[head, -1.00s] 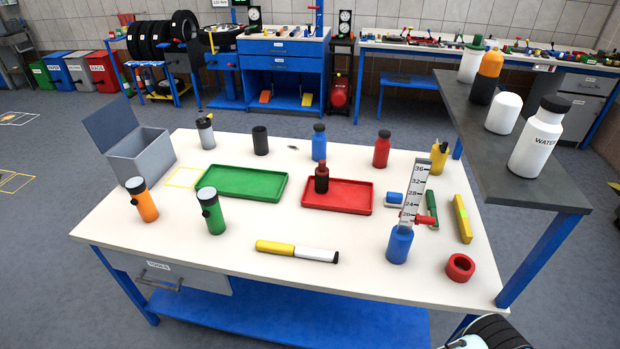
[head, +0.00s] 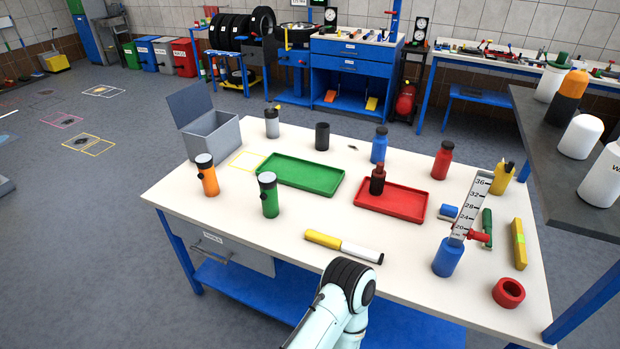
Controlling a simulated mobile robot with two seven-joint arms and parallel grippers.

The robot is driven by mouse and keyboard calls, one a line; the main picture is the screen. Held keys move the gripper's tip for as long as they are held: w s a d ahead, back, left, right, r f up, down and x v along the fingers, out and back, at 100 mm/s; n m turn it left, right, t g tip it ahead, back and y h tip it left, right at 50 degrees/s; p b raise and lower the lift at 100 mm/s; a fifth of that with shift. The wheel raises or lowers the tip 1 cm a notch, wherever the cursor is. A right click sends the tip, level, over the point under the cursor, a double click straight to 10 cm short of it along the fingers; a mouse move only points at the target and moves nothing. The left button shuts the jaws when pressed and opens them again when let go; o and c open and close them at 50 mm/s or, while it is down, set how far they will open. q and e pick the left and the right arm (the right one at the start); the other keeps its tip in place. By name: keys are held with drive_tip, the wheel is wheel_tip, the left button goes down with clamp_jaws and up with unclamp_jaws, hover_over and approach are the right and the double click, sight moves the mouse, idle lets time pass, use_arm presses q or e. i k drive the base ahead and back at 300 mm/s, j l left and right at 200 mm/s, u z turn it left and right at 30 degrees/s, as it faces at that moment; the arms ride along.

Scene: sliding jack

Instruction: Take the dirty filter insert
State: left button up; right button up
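No part is labelled as the dirty filter insert, and I cannot tell for sure which one it is. A small dark red and black bottle-like part (head: 377,180) stands upright in the red tray (head: 408,207). A plain black cylinder (head: 322,137) stands upright behind the green tray (head: 290,178), which is empty. A red ring (head: 508,292) lies at the table's right front. One of my arms reaches in from the bottom middle, showing only white links and a black joint. Neither gripper is in view.
The white table (head: 240,225) also holds an open grey box (head: 213,138), orange (head: 207,178) and green (head: 269,196) flashlights, a yellow-white marker (head: 343,246) and a blue bottle with a scale (head: 447,258). A dark raised shelf (head: 560,160) overhangs the right.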

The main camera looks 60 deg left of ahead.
sight(378, 176)
drive_tip(key=u, duration=1.8)
